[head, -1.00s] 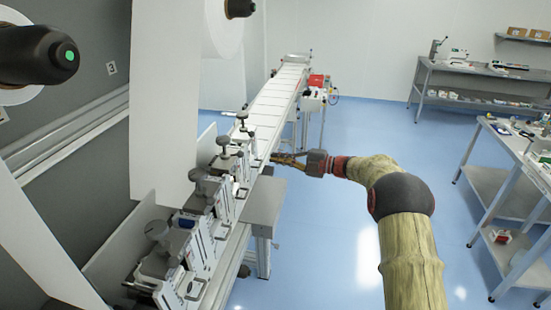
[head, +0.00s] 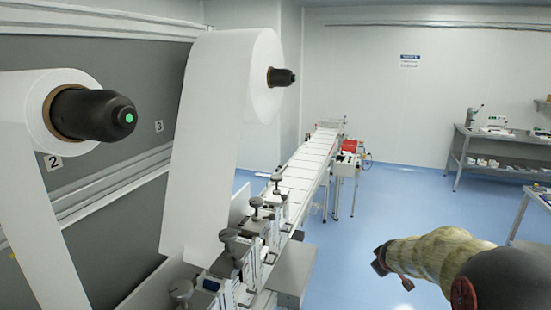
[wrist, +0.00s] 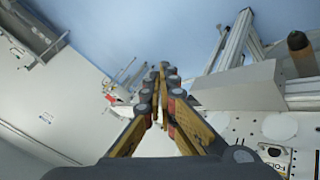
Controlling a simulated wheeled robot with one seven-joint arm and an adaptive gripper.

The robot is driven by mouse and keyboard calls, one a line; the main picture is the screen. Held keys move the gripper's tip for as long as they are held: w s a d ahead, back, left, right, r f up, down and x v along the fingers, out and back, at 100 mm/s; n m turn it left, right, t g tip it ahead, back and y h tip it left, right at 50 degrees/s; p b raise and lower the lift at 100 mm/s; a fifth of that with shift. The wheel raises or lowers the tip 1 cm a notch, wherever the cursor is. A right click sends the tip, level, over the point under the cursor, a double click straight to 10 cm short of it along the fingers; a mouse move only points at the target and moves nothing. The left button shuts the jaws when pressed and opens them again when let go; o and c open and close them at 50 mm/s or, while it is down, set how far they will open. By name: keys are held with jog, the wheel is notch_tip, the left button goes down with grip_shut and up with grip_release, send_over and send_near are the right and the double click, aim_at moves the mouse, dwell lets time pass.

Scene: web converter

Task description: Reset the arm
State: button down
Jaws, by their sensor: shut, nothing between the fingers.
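My gripper (wrist: 160,85) is in the wrist view, its yellow and black fingers drawn together at the tips with nothing between them. In the head view my arm, in its mottled yellow sleeve, is folded at the lower right, to the right of the machine line. The arm looks apart from the machine, over open blue floor.
A white conveyor (head: 305,165) runs away from the web machine, with clamp heads (head: 255,215) along its near part. Large white paper rolls (head: 248,75) hang at the left. A grey bench (head: 500,150) stands at the back right. Blue floor (head: 410,205) is clear between.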

jog(key=s+a+r+m+g+y+b, duration=0.1)
jog(key=s+a, duration=0.4)
jog(key=s, duration=0.9)
jog(key=s+a+r+m+g+y+b, duration=0.1)
jog(key=s+a, duration=0.5)
jog(key=s, duration=0.9)
jog(key=s+a+r+m+b, duration=0.3)
jog(key=s+a+r, duration=0.1)
jog(key=s, duration=1)
jog(key=shift+s+a+r+m+g+y, duration=0.25)
jog(key=shift+a+r+m+g+y, duration=0.15)
jog(key=shift+a, duration=0.35)
jog(key=c, duration=2.6)
grip_release()
